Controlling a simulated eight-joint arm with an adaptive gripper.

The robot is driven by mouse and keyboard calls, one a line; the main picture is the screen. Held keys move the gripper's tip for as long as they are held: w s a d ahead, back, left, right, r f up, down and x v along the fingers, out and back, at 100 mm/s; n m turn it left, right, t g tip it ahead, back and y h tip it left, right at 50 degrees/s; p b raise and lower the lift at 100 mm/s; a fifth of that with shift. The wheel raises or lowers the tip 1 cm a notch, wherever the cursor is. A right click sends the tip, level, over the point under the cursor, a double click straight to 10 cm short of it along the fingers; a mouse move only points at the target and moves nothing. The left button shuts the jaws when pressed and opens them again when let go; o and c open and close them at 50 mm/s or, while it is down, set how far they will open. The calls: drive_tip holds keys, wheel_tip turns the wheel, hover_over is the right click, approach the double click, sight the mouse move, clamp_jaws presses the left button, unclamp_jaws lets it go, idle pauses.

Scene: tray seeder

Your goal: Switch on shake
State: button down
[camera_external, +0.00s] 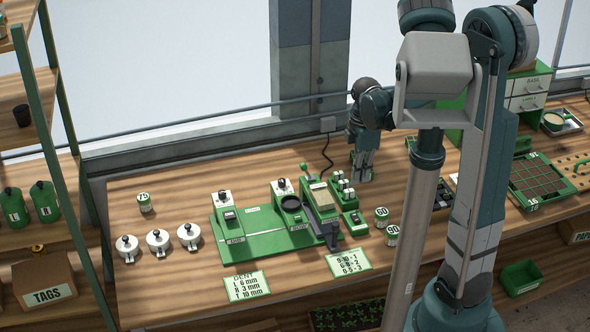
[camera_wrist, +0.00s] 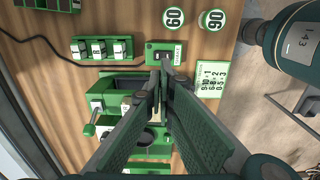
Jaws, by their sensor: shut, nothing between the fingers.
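The shake switch is a small green box (camera_external: 355,222) with a dark rocker, right of the green seeder machine (camera_external: 262,241). In the wrist view this box (camera_wrist: 158,47) shows just beyond my fingertips, with a label along its edge that seems to read SHAKE. Which way the rocker is set I cannot tell. My gripper (camera_wrist: 164,68) is shut and empty, its tips at the near edge of the box in the picture. In the external view my gripper (camera_external: 362,176) points down, behind and above the box; contact is not visible.
A block of several white switches (camera_external: 343,188) stands close by. Round pots marked 60 (camera_external: 382,217) and 90 (camera_wrist: 213,19) stand right of the box. Cards (camera_external: 349,262) lie in front. White lidded pots (camera_external: 158,240) stand at left. A black cable (camera_external: 327,155) runs behind.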

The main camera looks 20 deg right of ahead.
sight(356, 216)
drive_tip(key=shift+f, duration=0.15)
drive_tip(key=shift+f+b, duration=0.5)
drive_tip(key=shift+f, duration=6.35)
drive_tip(key=shift+f, duration=0.1)
